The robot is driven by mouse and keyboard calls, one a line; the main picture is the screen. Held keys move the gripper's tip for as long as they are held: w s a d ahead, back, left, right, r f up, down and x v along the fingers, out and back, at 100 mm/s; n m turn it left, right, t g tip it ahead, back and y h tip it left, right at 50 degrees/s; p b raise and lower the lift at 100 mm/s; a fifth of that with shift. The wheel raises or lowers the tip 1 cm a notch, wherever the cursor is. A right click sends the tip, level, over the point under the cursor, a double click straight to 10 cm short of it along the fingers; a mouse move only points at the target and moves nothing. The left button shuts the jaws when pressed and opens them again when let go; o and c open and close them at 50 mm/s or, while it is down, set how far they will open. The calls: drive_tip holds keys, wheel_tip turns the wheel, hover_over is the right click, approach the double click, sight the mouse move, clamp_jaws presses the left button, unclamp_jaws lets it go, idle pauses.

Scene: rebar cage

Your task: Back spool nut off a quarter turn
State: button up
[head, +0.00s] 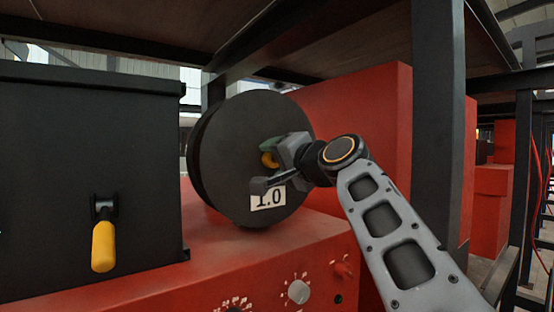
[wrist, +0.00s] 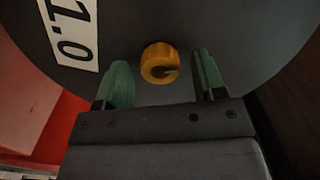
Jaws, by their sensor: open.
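The spool (head: 235,140) is a large dark disc with a white "1.0" label (head: 268,197) low on its face. The spool nut is a small yellow-orange knob (head: 268,160) at the spool's centre, partly hidden by my gripper in the head view. In the wrist view the nut (wrist: 160,63) shows whole, with a notch in its face. My gripper (wrist: 160,82) is open, with one green fingertip on each side below the nut. The nut lies between and slightly beyond the tips, and I see no contact. The gripper also shows in front of the spool in the head view (head: 265,165).
A black cabinet (head: 85,170) with a yellow handle (head: 103,246) stands to the left. A red machine (head: 290,270) with knobs is below the spool. A red block (head: 350,100) stands behind, and a dark post (head: 438,120) rises at right.

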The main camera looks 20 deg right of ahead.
drive_tip(key=shift+c, duration=0.3)
drive_tip(key=c, duration=0.9)
drive_tip(key=n+b, duration=0.2)
drive_tip(key=n, duration=0.1)
drive_tip(key=shift+f+b, duration=0.2)
drive_tip(key=shift+b, duration=0.15)
drive_tip(key=shift+r+n+b, duration=0.2)
drive_tip(key=shift+n+b, duration=2.4)
drive_tip(key=shift+n, duration=4.7)
